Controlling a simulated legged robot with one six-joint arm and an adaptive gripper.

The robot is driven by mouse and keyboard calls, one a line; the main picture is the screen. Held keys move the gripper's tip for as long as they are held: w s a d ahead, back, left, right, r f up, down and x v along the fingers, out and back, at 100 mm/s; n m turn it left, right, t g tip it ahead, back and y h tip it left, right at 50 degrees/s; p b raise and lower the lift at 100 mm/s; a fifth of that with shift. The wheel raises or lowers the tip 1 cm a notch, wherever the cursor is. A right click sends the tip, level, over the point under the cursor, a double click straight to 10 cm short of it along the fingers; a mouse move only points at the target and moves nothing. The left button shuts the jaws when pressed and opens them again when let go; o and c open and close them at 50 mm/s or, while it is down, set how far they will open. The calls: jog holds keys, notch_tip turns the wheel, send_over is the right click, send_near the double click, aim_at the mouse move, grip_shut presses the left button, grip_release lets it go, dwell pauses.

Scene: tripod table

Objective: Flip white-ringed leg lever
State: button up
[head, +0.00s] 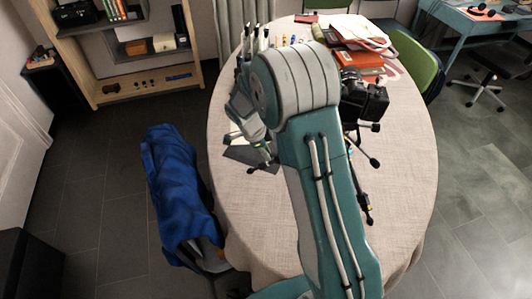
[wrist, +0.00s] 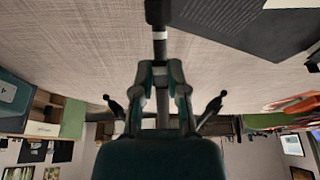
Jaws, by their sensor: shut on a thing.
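The white-ringed leg (wrist: 160,38) is a dark bar with a pale ring. It runs up the middle of the wrist view, over the table cloth. My gripper (wrist: 161,68) has its two fingers closed around this leg below the ring. The lever itself cannot be told apart from the fingers. In the head view my gripper (head: 262,150) shows low over the table, left of my arm, and my arm hides much of the tripod. Dark tripod parts with round feet (head: 374,162) show right of my arm, below a black boxy device (head: 363,98).
The round table (head: 400,200) has a beige cloth, clear at front and right. A dark flat sheet (wrist: 235,18) lies near the leg. Red folders (head: 358,62) lie at the back. A chair with a blue cover (head: 175,190) stands left, a green chair (head: 415,65) right.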

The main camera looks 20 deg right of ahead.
jog(key=shift+s+d+r, duration=0.1)
jog(key=shift+d+r, duration=0.1)
jog(key=shift+r, duration=0.25)
jog(key=shift+d+r, duration=0.15)
jog(key=shift+r, duration=0.3)
dwell(0.6)
jog(key=shift+s+d+r, duration=0.15)
jog(key=shift+d+r, duration=0.35)
jog(key=shift+d, duration=0.1)
grip_shut()
dwell(0.4)
jog(key=shift+o, duration=1.3)
grip_release()
jog(key=shift+a, duration=0.1)
jog(key=shift+w+a+f+v, duration=0.1)
jog(key=shift+a+v, duration=0.1)
jog(key=shift+v, duration=0.75)
jog(key=shift+w+a+f+v, duration=0.1)
jog(key=shift+a+v, duration=0.1)
jog(key=shift+v, duration=0.8)
jog(key=shift+a+f+v, duration=0.1)
jog(key=shift+a+v, duration=0.1)
jog(key=shift+v, duration=0.75)
